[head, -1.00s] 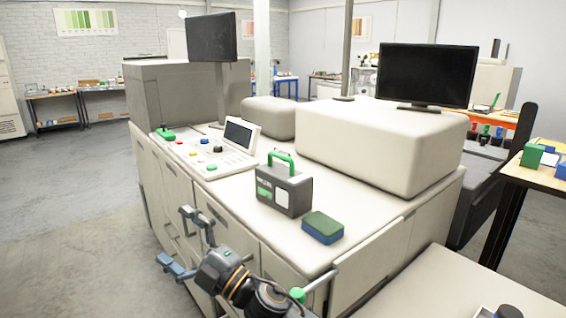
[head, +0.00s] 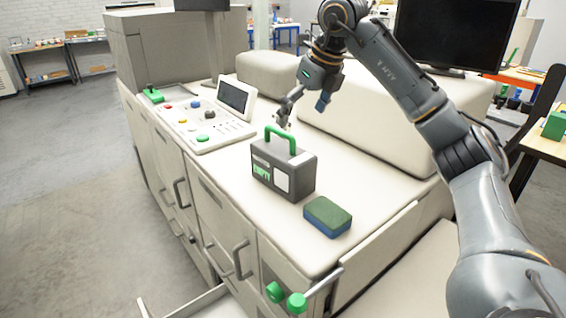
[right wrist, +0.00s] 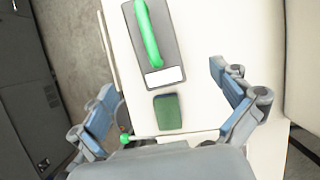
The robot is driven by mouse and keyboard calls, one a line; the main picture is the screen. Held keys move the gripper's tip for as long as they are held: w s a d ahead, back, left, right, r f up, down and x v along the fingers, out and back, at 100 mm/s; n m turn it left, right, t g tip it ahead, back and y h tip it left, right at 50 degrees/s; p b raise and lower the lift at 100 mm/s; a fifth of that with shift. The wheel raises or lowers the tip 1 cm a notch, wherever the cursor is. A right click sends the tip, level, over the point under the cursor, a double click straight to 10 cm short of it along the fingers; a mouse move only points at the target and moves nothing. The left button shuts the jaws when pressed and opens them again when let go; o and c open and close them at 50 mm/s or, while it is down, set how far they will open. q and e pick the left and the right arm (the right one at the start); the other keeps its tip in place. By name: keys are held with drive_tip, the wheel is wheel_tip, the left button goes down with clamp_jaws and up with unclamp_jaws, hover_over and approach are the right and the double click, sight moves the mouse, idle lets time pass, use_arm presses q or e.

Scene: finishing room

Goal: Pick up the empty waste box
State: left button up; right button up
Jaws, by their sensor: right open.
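The waste box (head: 284,170) is dark grey with a green handle, a white label and green lettering that seems to read EMPTY. It stands upright on the white machine top, and in the right wrist view the box (right wrist: 163,64) lies ahead, beyond the fingertips. My right gripper (head: 290,105) is above and just behind the box in the head view, pointing down. In the right wrist view the right gripper (right wrist: 165,92) is open, its fingers wide apart with nothing held. My left gripper does not show.
A green and blue sponge-like block (head: 328,217) lies right beside the box. A control panel (head: 205,120) with buttons and a small screen is to the left. A raised white housing (head: 370,130) stands behind. A drawer (head: 205,303) is pulled out at the front.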

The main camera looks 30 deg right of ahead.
sight(284, 150)
drive_tip(key=p+x, duration=0.1)
drive_tip(key=x, duration=0.6)
drive_tip(key=shift+w+a+f, duration=0.1)
drive_tip(key=shift+a+f, duration=0.05)
drive_tip(key=shift+f, duration=0.25)
drive_tip(key=shift+w+f+p, duration=0.1)
drive_tip(key=shift+f+p, duration=0.1)
drive_tip(key=shift+p, duration=0.1)
drive_tip(key=x, duration=0.1)
drive_tip(key=p+x, duration=0.1)
drive_tip(key=x, duration=0.1)
drive_tip(key=p+x, duration=0.1)
drive_tip(key=shift+w+a+f, duration=0.1)
drive_tip(key=shift+w+a, duration=0.1)
drive_tip(key=shift+a, duration=0.1)
drive_tip(key=shift+f, duration=0.2)
drive_tip(key=shift+r, duration=0.1)
drive_tip(key=c, duration=1.4)
